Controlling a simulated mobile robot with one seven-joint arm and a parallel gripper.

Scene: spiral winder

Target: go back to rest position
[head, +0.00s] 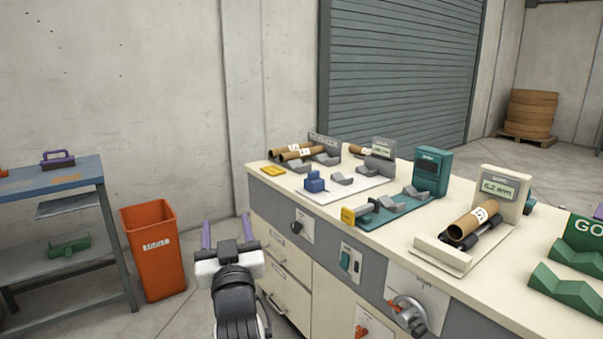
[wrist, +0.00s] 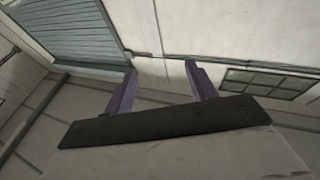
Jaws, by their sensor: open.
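My gripper (head: 226,232) is open, its two purple fingers pointing up and apart. In the head view it is in front of the bench's left end, with bare wall behind it. Nothing shows between the fingers. The wrist view also shows the open, empty gripper (wrist: 158,85) with wall, shutter and floor beyond it.
A cream bench (head: 350,240) with gauges and cardboard tubes stands to the right, close to my gripper. An orange bin (head: 155,255) and a blue-topped table (head: 50,178) are to the left. Floor shows between bin and bench.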

